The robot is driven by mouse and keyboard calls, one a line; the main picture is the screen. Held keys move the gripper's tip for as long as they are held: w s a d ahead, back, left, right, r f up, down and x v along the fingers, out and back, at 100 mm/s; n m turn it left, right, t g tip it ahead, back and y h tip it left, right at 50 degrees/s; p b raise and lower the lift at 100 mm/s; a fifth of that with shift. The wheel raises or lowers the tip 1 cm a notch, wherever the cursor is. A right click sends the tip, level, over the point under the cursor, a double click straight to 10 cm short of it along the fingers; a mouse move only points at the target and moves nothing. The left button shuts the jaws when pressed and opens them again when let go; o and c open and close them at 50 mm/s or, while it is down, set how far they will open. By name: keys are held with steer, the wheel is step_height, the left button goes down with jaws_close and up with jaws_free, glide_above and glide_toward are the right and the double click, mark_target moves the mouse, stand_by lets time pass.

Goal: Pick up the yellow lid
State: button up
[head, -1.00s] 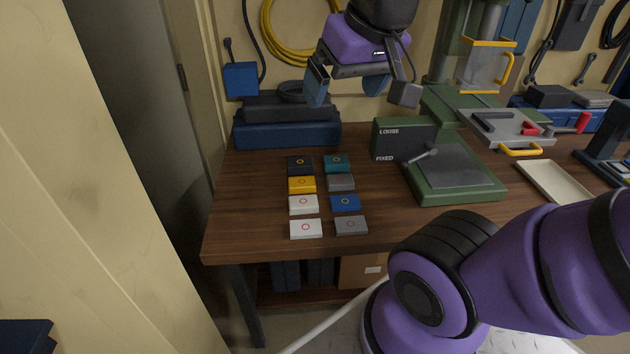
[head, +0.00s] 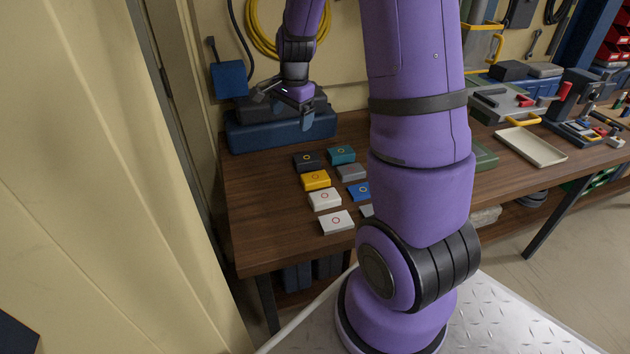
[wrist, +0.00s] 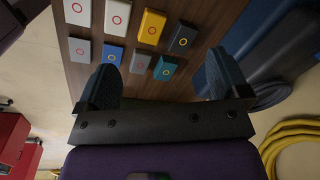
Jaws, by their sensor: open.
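The yellow lid (head: 316,180) is a small flat block with a ring mark, lying on the wooden workbench in the left column of lids. In the wrist view the yellow lid (wrist: 150,27) lies beyond the fingers, between a white lid and a black lid. My gripper (head: 288,108) is above the back of the bench near the dark blue case, behind and above the lids. In the wrist view my gripper (wrist: 162,85) has its fingers wide apart with nothing between them. The yellow lid is apart from the fingers.
Around it lie a black lid (head: 308,161), teal lid (head: 341,155), grey lid (head: 351,172), blue lid (head: 358,191) and white lids (head: 324,199) (head: 336,221). A dark blue case (head: 280,132) stands behind. A cream tray (head: 530,147) is at right. Bench front-left is bare.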

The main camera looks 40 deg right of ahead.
steer(key=d+f+m+g, duration=0.2)
steer(key=d+f+m, duration=0.55)
steer(key=f, duration=0.75)
steer(key=n, duration=0.1)
glide_above(315, 177)
step_height(315, 177, down, 6)
steer(key=shift+s+r, duration=0.15)
steer(key=shift+r, duration=0.05)
steer(key=shift+f, duration=3.2)
steer(key=c, duration=1)
